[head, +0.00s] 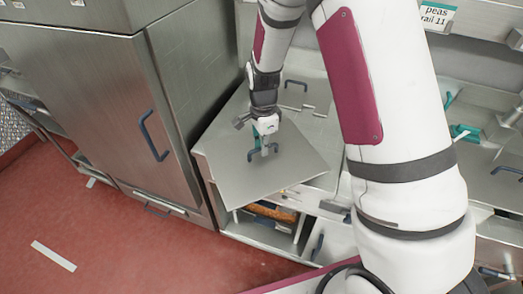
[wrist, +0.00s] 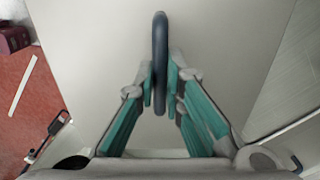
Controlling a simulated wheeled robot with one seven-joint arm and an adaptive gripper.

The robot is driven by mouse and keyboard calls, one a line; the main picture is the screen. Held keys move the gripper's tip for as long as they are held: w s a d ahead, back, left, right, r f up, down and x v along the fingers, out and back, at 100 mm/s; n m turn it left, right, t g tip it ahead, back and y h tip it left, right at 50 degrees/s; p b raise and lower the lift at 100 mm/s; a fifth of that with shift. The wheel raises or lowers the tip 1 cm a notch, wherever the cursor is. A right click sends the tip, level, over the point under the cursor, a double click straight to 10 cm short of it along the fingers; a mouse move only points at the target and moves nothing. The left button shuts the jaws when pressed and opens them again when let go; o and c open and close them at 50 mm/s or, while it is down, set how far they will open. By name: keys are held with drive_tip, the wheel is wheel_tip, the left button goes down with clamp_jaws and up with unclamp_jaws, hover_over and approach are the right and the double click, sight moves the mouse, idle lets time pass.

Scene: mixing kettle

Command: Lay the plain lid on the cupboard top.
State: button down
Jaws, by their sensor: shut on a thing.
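The plain lid (head: 240,182) is a flat grey metal plate with a dark blue loop handle (wrist: 160,50). My gripper (head: 265,148) is above the lid's middle, shut on the handle; in the wrist view the teal fingers (wrist: 161,85) stand on either side of it. The lid looks roughly level and is turned at an angle to the cupboard top (head: 215,135), with its front corner out past the front edge. It hides much of the top. I cannot tell whether the lid touches the top or hangs just above it.
A second blue handle (head: 295,83) stands on the grey surface behind my gripper. A tall steel cabinet (head: 100,100) stands close on the left. An open shelf (head: 270,215) with an orange-brown item is below the lid. Teal-handled things (head: 465,132) lie at right.

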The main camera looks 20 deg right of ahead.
drive_tip(key=shift+w, duration=0.65)
drive_tip(key=shift+f+p, duration=0.45)
drive_tip(key=shift+f, duration=1.3)
drive_tip(key=shift+f, duration=0.1)
drive_tip(key=c, duration=1.7)
unclamp_jaws()
